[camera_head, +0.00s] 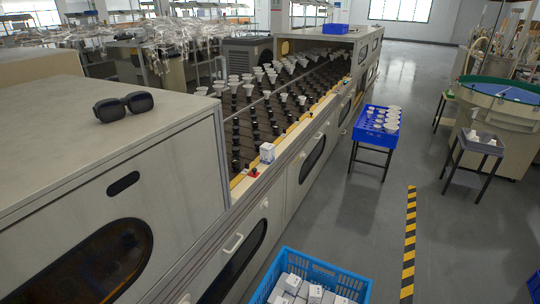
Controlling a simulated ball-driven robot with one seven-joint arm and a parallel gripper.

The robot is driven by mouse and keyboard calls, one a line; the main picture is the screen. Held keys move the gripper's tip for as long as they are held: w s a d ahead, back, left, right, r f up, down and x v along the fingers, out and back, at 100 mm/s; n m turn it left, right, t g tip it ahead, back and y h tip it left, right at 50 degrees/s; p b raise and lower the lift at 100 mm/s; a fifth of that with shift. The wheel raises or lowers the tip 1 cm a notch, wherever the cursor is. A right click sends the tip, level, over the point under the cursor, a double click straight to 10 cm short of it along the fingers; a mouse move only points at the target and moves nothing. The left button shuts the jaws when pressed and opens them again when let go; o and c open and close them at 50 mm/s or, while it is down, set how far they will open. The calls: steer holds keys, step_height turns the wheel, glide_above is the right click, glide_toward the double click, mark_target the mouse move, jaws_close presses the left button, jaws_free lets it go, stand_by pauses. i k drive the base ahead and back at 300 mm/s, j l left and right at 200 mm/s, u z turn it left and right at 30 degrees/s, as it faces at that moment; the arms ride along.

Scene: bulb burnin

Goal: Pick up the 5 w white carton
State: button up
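A small white carton (267,152) with faint bluish print stands upright on the yellow-edged ledge of the long machine, near its close end. Its label is too small to read, so I cannot tell if it is the 5 w one. Several more white and greyish cartons (315,293) lie packed in a blue crate (341,274) at the bottom of the picture; their labels are also unreadable. My gripper is not in view.
A red button (253,171) sits beside the carton. The machine bed holds rows of black sockets and white bulbs (284,97). Dark goggles (123,106) lie on the cabinet top. A blue tray stand (372,138) stands right of the machine. Grey floor (340,220) is open between.

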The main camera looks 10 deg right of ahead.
mark_target(267, 150)
steer(key=i+l+z, duration=0.1)
steer(key=l, duration=0.25)
steer(key=i+l+z, duration=0.15)
steer(key=l, duration=0.25)
steer(key=i+l+z, duration=0.1)
steer(key=l, duration=0.25)
steer(key=i+l+z, duration=0.35)
steer(key=i+l, duration=0.2)
steer(key=i, duration=0.2)
steer(key=i+l+z, duration=0.2)
steer(key=i, duration=0.2)
steer(key=i+l+z, duration=0.2)
steer(key=i, duration=0.25)
steer(key=i+u, duration=0.35)
steer(key=i+l+u, duration=0.1)
steer(key=i+u, duration=0.3)
steer(key=i+l+u, duration=0.2)
steer(key=i+u, duration=0.4)
steer(key=u, duration=0.15)
steer(key=i+l+u, duration=0.2)
steer(key=u, duration=0.25)
steer(key=i+l+u, duration=0.15)
steer(key=u, duration=0.25)
steer(key=i+l+u, duration=0.15)
steer(key=l+u, duration=0.25)
steer(key=i+l+u, duration=0.15)
steer(key=u, duration=0.3)
steer(key=k+l, duration=0.05)
steer(key=l, duration=0.05)
